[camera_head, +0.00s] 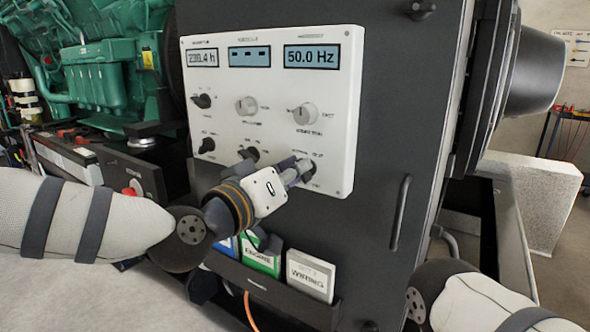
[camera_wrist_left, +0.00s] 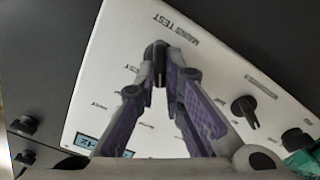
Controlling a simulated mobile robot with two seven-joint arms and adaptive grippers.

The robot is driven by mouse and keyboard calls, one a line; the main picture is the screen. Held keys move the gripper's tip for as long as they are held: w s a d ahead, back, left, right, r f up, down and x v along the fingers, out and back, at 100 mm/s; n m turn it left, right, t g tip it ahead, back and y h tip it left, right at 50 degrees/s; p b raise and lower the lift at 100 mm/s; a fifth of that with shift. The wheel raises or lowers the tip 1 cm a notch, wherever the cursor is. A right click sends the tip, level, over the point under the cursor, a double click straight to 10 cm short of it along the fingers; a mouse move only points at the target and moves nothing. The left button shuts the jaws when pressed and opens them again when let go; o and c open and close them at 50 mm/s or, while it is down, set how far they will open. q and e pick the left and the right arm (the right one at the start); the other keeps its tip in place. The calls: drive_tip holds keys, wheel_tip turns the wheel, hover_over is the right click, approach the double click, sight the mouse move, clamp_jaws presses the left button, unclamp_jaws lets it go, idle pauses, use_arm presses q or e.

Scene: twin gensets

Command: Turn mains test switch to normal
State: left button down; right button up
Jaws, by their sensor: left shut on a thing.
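The white control panel (camera_head: 275,130) is on the dark cabinet. The mains test switch (camera_head: 309,167) is a black knob at its lower right, partly hidden by my gripper. In the left wrist view the switch (camera_wrist_left: 157,52) is beneath the "MAINS TEST" label side, between my fingertips. My left gripper (camera_head: 302,172) reaches it from the lower left and is shut on it; its fingers also show in the left wrist view (camera_wrist_left: 159,76). I cannot tell exactly where the knob points. My right gripper is not in view; only part of my right arm shows at lower right.
Other black knobs (camera_head: 202,101) and grey knobs (camera_head: 246,106) are close by on the panel, under three displays. A rack below holds binders, including a white one marked WIRING (camera_head: 310,276). A cabinet handle (camera_head: 400,213) stands out at right. A green engine (camera_head: 95,60) is at left.

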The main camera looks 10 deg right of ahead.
use_arm(q)
drive_tip(key=c, duration=1.7)
unclamp_jaws()
drive_tip(key=shift+a, duration=0.1)
drive_tip(key=v, duration=1.2)
drive_tip(key=s+a+f+n+g+y+p, duration=0.15)
drive_tip(key=s+f, duration=0.25)
drive_tip(key=f, duration=0.6)
drive_tip(key=s+a+f+g+y+b, duration=0.1)
drive_tip(key=s+a+f+g+y, duration=0.15)
drive_tip(key=s+f, duration=0.45)
drive_tip(key=s+a+f+n+g+y+p, duration=0.1)
drive_tip(key=s+a+f+g+y, duration=0.15)
drive_tip(key=f, duration=0.95)
drive_tip(key=s+a+f+g+y, duration=0.2)
drive_tip(key=s+a, duration=0.4)
drive_tip(key=s, duration=0.3)
drive_tip(key=s+a+f+g+y+p, duration=0.1)
drive_tip(key=s+a+f+g+y, duration=0.1)
drive_tip(key=s+a+f, duration=0.3)
drive_tip(key=s+a+f+g+y, duration=0.2)
drive_tip(key=s+a+f+g, duration=0.2)
drive_tip(key=s, duration=0.9)
drive_tip(key=a, duration=0.3)
drive_tip(key=shift+n+g, duration=0.35)
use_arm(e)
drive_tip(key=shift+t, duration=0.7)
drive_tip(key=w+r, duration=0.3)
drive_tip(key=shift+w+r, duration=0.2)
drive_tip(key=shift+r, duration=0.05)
